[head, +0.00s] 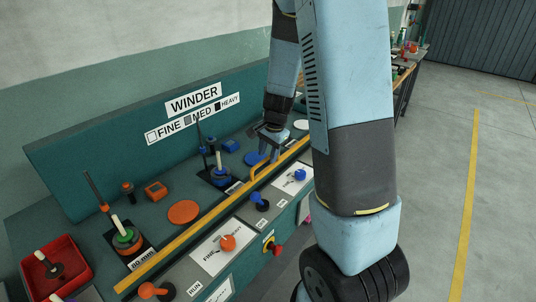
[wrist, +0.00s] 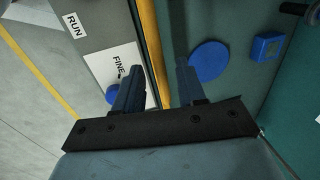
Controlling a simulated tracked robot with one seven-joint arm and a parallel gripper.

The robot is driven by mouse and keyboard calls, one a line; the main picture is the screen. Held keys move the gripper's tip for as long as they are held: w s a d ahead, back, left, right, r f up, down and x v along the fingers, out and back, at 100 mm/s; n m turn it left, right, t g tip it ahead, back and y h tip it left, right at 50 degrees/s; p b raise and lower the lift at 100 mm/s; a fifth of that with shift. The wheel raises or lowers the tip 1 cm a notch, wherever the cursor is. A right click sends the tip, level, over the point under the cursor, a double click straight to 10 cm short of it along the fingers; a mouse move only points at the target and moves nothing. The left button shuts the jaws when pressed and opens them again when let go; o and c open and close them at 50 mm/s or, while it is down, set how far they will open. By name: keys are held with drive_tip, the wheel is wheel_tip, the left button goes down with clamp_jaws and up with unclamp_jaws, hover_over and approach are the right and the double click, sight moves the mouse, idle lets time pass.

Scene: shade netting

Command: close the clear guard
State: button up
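My gripper (head: 270,150) is at the right part of the bench, close to the handle. In the wrist view its two fingers (wrist: 157,70) are apart, and a yellow strip (wrist: 150,40) runs between and beyond them. I cannot tell whether either finger touches it. Nothing is held.
Blue (head: 257,159) and orange (head: 183,212) discs and spindles stand on the deck behind the bar. Blue (head: 257,197) and orange (head: 228,243) knobs sit on the front panel. A red tray (head: 55,268) is at left. The floor at right is clear.

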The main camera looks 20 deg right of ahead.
drive_tip(key=shift+f, duration=0.4)
clamp_jaws()
idle(0.5)
